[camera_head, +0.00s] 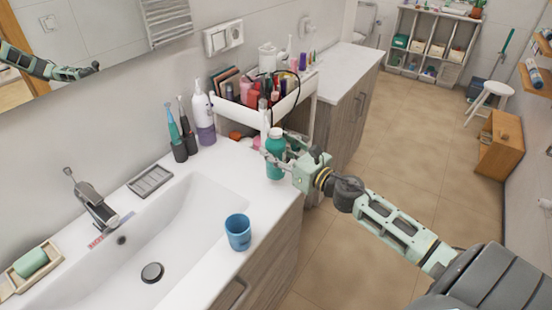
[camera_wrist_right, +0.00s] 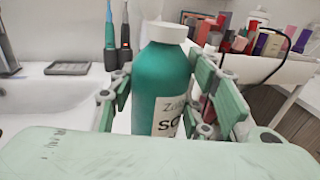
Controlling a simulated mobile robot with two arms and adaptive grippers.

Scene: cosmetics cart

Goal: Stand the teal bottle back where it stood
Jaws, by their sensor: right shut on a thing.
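The teal bottle (camera_head: 275,157) with a white cap is upright at the right edge of the sink counter (camera_head: 262,190), in front of the white cart. It also shows in the right wrist view (camera_wrist_right: 160,88), with a white label on its right side. My right gripper (camera_head: 283,158) reaches in from the right and is shut on the bottle, with a finger on each side in the wrist view (camera_wrist_right: 172,100). I cannot tell whether the bottle's base touches the counter. My left gripper is not directly in view.
A blue cup (camera_head: 238,232) stands near the counter's front edge. A white pump bottle (camera_head: 203,112) and electric toothbrushes (camera_head: 179,142) stand along the wall. The white cart (camera_head: 262,108) holds several cosmetics. The sink basin (camera_head: 165,225) is open on the left.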

